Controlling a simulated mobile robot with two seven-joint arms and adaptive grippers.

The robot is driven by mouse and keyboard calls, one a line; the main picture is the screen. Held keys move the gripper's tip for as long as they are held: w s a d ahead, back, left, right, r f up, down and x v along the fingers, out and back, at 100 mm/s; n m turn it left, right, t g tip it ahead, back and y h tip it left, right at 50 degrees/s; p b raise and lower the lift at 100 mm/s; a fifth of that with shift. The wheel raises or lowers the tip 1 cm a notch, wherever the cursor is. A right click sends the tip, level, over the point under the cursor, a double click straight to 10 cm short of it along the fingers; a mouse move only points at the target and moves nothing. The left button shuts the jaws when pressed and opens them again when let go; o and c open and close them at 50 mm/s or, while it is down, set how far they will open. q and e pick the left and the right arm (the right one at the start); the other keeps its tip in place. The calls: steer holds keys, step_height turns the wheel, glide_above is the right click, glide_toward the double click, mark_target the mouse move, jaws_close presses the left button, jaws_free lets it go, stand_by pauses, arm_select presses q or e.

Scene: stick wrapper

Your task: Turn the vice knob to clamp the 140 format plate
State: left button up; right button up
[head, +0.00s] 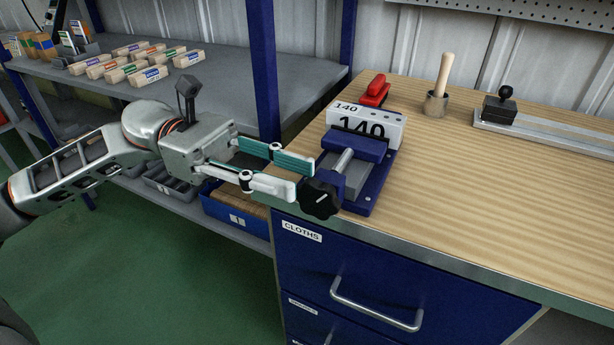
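The blue vice (362,197) is on the wooden bench top near its left front corner. Its black knob (321,200) faces the front on a silver screw (342,161). The white format plate (388,130), marked 140, stands upright at the vice's jaws; its lower part is hidden, and I cannot tell how tightly it is held. My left gripper (304,177) is open, with its two fingers apart and nothing visible between them. Its fingertips are just left of and above the knob; I cannot tell whether they touch it. My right gripper is not in view.
Behind the plate is a red-handled object (375,91). A wooden-handled tool in a cup (438,96) and a metal rail with a black knob (500,106) are farther back. A blue post (263,70) rises behind my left gripper. The bench's right front is clear.

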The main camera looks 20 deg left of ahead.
mark_target(309, 182)
arm_select(q)
steer(key=shift+s+d, duration=0.1)
steer(key=shift+d, duration=1.5)
steer(key=shift+c, duration=0.4)
jaws_close()
